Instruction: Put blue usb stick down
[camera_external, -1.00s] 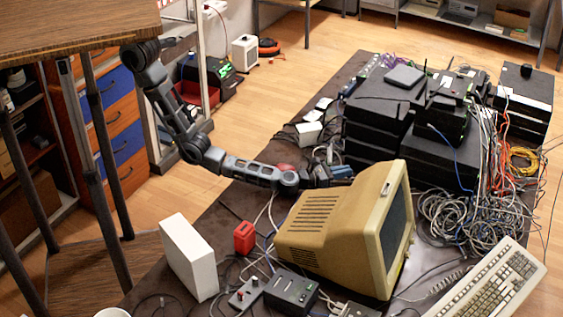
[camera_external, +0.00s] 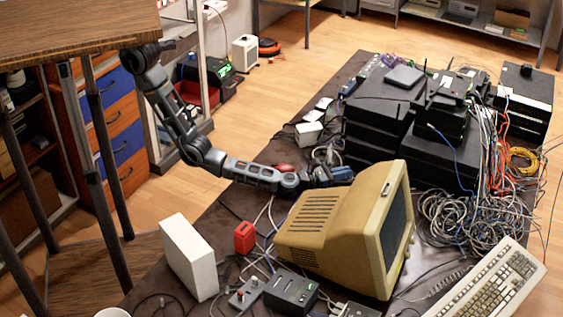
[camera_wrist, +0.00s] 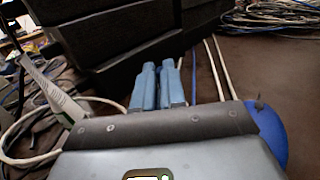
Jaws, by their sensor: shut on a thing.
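My gripper (camera_external: 340,173) is low over the dark table, between the beige monitor and the stack of black devices. In the wrist view, its two blue-grey fingers (camera_wrist: 158,86) are close together with a narrow gap. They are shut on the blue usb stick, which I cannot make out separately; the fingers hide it. I cannot tell whether the stick touches the table. A rounded blue shape shows at the right edge of my gripper in the wrist view, and I cannot tell what it is.
The beige monitor (camera_external: 325,215) stands close in front of my gripper. Black devices (camera_external: 376,122) rise behind it. Loose cables (camera_wrist: 35,115) lie left of the fingers. A bare dark tabletop (camera_wrist: 255,70) shows to the right in the wrist view.

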